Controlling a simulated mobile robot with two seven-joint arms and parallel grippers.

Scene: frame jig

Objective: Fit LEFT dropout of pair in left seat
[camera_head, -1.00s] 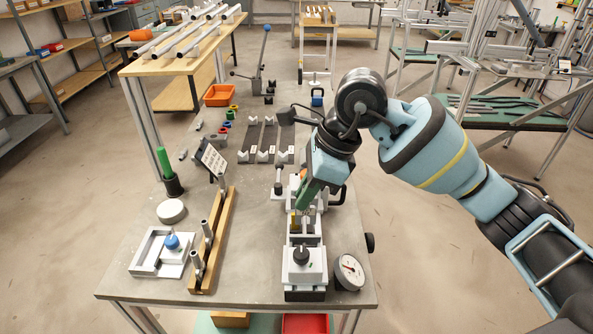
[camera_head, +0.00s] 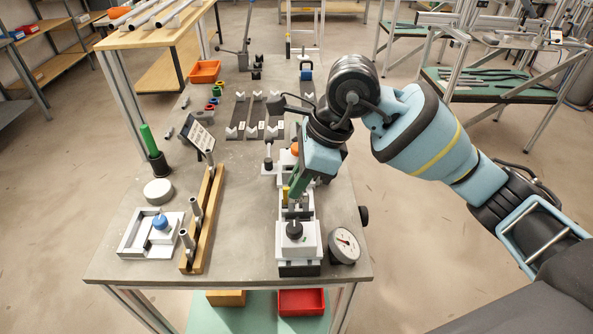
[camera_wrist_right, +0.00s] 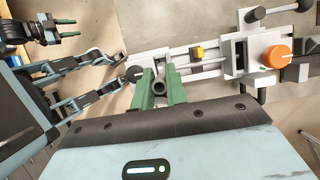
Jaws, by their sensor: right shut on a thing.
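My right gripper (camera_head: 297,193) is over the middle of the frame jig (camera_head: 298,240) on the bench. In the right wrist view its two green fingers (camera_wrist_right: 160,92) are shut on a small grey part with a round open end, seemingly the dropout (camera_wrist_right: 159,86). The part is low over the jig's pale rails; whether it touches a seat is not clear. A yellow block (camera_wrist_right: 197,53) sits on the jig just beyond it. My left gripper (camera_wrist_right: 68,28) shows at the upper left of the right wrist view, green fingers apart and empty. It is not in the head view.
An orange knob (camera_wrist_right: 276,57) stands at the jig's far end. A dial gauge (camera_head: 343,245) is beside its near end. A wooden rack with upright tubes (camera_head: 205,215) and a pale square fixture (camera_head: 140,236) lie to the left. Bare bench lies between rack and jig.

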